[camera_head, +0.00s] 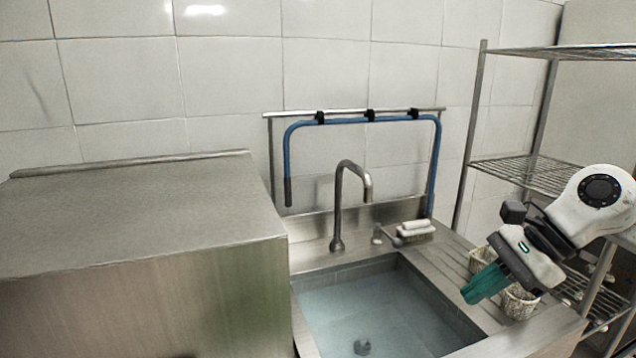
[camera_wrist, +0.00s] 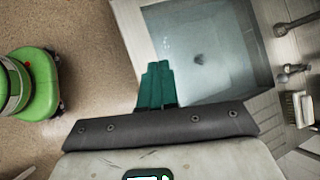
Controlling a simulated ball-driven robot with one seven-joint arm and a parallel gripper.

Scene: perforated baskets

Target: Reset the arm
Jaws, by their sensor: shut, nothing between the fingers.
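My gripper (camera_head: 484,284) has teal fingers and a white and black wrist. In the head view it is at the right, in front of the drainboard beside the sink, tilted down to the left. In the wrist view its teal fingers (camera_wrist: 156,86) are closed together with nothing between them. They appear over the front edge of the sink. My arm's white links reach in from the right in the head view.
A sink (camera_head: 384,308) with a tall faucet (camera_head: 340,200) is in the middle. Perforated baskets (camera_head: 519,301) stand on the drainboard close behind my gripper. A brush (camera_head: 415,230) lies by the wall. A wire shelf (camera_head: 535,172) stands at right, a steel cabinet (camera_head: 140,215) at left.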

